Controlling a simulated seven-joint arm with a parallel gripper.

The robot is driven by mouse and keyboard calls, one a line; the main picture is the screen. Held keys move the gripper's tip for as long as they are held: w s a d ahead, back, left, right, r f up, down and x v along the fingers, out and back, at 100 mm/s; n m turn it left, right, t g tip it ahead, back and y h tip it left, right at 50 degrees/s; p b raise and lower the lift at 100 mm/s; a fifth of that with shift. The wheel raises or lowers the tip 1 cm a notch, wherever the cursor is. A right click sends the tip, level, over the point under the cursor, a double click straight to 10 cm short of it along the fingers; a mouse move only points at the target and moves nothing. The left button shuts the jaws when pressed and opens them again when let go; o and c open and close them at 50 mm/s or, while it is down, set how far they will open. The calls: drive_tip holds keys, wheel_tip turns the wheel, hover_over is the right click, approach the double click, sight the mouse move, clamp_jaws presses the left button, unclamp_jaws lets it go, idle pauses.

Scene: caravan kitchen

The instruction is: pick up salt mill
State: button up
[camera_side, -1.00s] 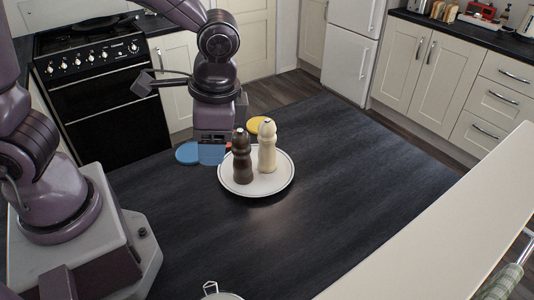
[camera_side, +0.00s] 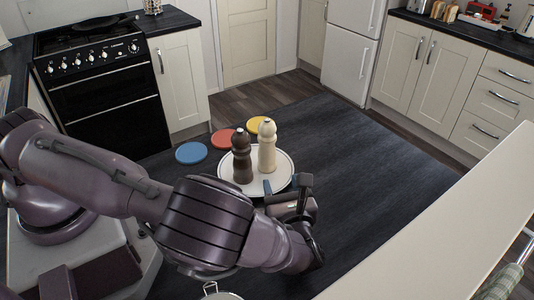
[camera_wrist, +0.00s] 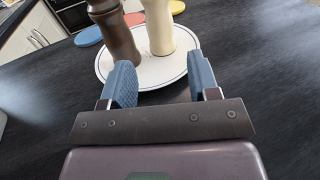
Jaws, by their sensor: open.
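The cream mill (camera_side: 267,150), which looks like the salt mill, stands upright on a white round plate (camera_side: 284,165). A dark brown mill (camera_side: 241,160) stands upright close to its left on the same plate. My gripper (camera_side: 286,186) is low at the plate's near right edge, open and empty, apart from both mills. In the wrist view the cream mill (camera_wrist: 158,25) rises beyond the gap between my fingers (camera_wrist: 160,75), with its top cut off. The brown mill (camera_wrist: 112,30) stands beyond my left finger there.
Blue (camera_side: 191,153), red (camera_side: 222,138) and yellow (camera_side: 256,125) discs lie on the dark table (camera_side: 370,165) behind the plate. The table right of the plate is clear. A pot or lid (camera_side: 222,294) with a handle shows at the near edge, partly cut off.

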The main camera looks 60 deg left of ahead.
sight(269, 152)
drive_tip(key=shift+w+a+r, duration=0.1)
drive_tip(key=shift+a+r, duration=0.05)
drive_tip(key=shift+a, duration=0.2)
drive_tip(key=x, duration=1.2)
drive_tip(key=shift+a, duration=0.15)
drive_tip(key=c, duration=0.6)
